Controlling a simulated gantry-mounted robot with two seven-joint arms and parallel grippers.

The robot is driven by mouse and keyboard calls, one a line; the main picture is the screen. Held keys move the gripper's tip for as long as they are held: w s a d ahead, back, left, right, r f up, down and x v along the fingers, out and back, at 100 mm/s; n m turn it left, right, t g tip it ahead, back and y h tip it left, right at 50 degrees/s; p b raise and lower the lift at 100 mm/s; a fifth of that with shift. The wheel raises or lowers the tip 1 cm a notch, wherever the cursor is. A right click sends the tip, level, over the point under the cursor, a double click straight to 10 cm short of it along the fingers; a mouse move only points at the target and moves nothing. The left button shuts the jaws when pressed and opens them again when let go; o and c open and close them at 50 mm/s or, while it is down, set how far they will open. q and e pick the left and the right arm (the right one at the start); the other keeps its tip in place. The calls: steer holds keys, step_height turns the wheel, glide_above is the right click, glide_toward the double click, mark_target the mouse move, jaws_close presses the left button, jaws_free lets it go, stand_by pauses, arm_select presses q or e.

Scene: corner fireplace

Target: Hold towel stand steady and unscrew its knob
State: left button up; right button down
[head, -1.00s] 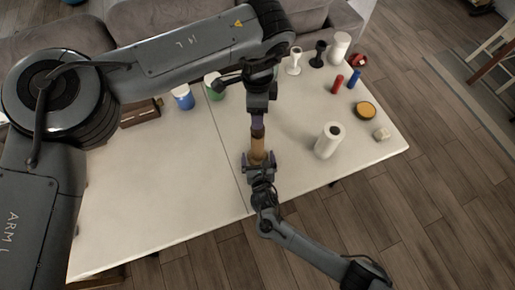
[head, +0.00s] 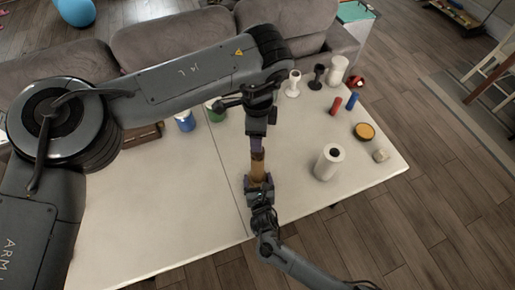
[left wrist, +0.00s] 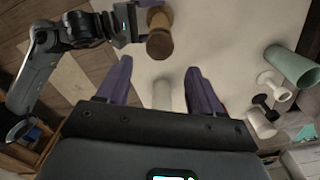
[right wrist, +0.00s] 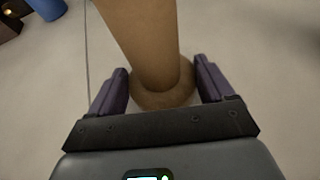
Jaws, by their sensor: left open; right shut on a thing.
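The wooden towel stand (head: 258,171) is upright on the table, with a tan shaft and a darker brown knob (head: 257,155) at its top. In the left wrist view the knob (left wrist: 159,42) shows from above, just beyond my fingertips. My left gripper (head: 256,146) points down over the knob, open, with its purple fingers apart; it also shows in the left wrist view (left wrist: 158,65). My right gripper (head: 258,186) is low at the near side and shut on the stand. In the right wrist view its fingers (right wrist: 162,82) flank the lower shaft (right wrist: 145,40), above a round base (right wrist: 165,95).
A white paper roll (head: 327,162) stands to the right. A blue-and-white can (head: 185,121) stands left. The table's front left is clear.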

arm_select(q)
steer(key=m, duration=0.6)
steer(key=shift+s+d, duration=0.15)
steer(key=shift+d, duration=0.2)
steer(key=m, duration=0.4)
steer(key=d+m, duration=0.1)
steer(key=m, duration=0.1)
steer(key=shift+s+f+m+h, duration=0.2)
steer(key=shift+m+h, duration=0.1)
steer(key=shift+m, duration=0.1)
steer(key=m, duration=1)
steer(key=a+m, duration=0.1)
steer(key=m, duration=2)
steer(key=shift+w+a+f, duration=0.15)
steer(key=shift+a+f, duration=0.1)
steer(key=shift+a, duration=0.1)
steer(key=shift+w+r, duration=0.15)
steer(key=shift+f, duration=3.7)
